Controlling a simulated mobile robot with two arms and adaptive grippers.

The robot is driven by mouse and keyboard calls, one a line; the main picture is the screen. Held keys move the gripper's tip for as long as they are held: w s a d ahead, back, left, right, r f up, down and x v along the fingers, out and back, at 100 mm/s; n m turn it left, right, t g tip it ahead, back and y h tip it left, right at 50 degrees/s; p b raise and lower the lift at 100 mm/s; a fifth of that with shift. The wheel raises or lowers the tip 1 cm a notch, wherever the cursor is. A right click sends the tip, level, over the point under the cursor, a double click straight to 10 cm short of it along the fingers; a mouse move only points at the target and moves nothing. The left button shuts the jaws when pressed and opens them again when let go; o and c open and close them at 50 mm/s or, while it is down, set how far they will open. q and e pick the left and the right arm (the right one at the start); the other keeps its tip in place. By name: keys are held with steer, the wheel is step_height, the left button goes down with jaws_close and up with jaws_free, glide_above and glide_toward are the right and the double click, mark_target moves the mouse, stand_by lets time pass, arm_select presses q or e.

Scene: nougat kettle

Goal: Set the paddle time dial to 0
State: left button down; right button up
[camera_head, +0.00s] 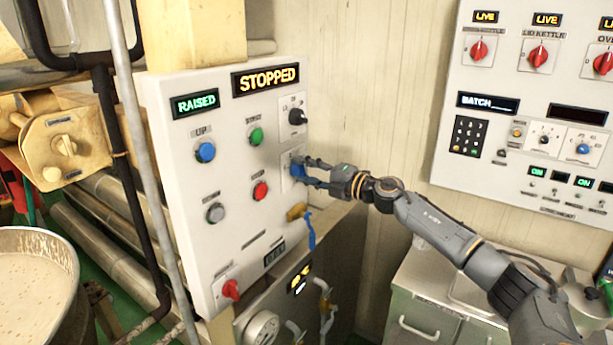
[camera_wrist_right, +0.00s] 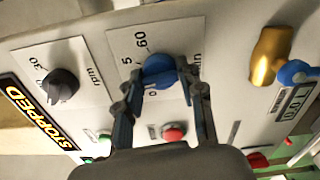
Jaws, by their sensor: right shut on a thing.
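The paddle time dial (camera_wrist_right: 159,69) is a blue round knob on a white plate of the control panel (camera_head: 175,130). Marks reading 0, 60 and part of another number show around it, with "min" partly hidden. My right gripper (camera_head: 300,172) reaches the panel from the right in the head view. In the wrist view its two fingers (camera_wrist_right: 160,88) are closed on both sides of the blue knob. The fingers hide part of the dial, and I cannot tell where its pointer stands. My left gripper is in neither view.
A black rpm knob (camera_wrist_right: 62,84) sits beside the dial. Green (camera_head: 256,136), red (camera_head: 260,190), blue (camera_head: 205,152) and grey (camera_head: 215,213) buttons are nearby. A yellow-brass fitting (camera_wrist_right: 270,55) is close to the right finger. The display reads STOPPED (camera_head: 266,79); another reads RAISED (camera_head: 195,103).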

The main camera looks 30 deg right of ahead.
steer(key=n+b, duration=0.3)
steer(key=n, duration=0.2)
steer(key=shift+f+n, duration=0.15)
steer(key=shift+n, duration=0.15)
steer(key=n+b, duration=0.3)
steer(key=n, duration=0.2)
steer(key=shift+n, duration=0.4)
steer(key=o, duration=1.2)
steer(key=shift+c, duration=0.2)
steer(key=v, duration=1.2)
